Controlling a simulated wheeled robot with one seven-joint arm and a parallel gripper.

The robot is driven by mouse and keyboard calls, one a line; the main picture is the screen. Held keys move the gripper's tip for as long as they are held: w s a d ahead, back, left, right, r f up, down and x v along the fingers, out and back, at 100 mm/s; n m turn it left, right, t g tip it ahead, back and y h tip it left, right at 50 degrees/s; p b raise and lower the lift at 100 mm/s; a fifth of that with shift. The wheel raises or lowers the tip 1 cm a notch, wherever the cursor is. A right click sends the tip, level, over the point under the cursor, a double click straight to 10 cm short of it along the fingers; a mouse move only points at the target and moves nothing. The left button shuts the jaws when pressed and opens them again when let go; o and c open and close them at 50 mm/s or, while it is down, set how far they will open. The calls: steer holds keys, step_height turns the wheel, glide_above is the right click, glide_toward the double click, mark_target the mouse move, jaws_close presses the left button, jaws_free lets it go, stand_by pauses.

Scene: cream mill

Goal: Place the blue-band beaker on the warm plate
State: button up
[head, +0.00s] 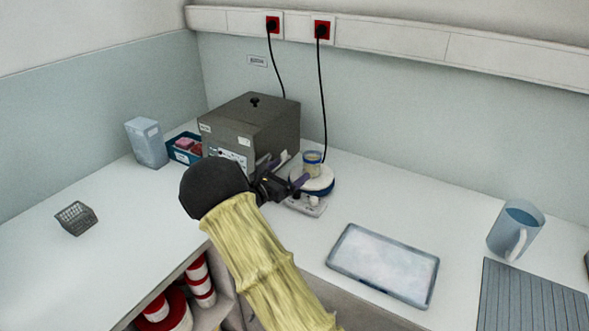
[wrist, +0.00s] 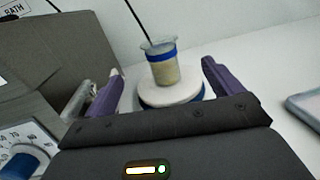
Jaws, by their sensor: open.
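The blue-band beaker (head: 312,163) holds a tan content and stands upright on the round white top of the warm plate (head: 320,184), near the wall. In the wrist view the beaker (wrist: 162,65) sits on the white plate (wrist: 170,94), beyond the fingertips and between their lines. My gripper (head: 297,172) reaches toward it from the left in the head view. In the wrist view its two purple fingers (wrist: 162,75) are spread wide, with nothing between them. The beaker's base is visible resting on the plate.
A grey box-shaped bath (head: 250,125) stands close left of the plate. A blue tray (head: 184,148) and a pale blue container (head: 147,143) lie farther left. A shallow metal tray (head: 383,264) and a blue jug (head: 516,230) are at the right. Bench between is clear.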

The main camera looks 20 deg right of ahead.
stand_by(0.7)
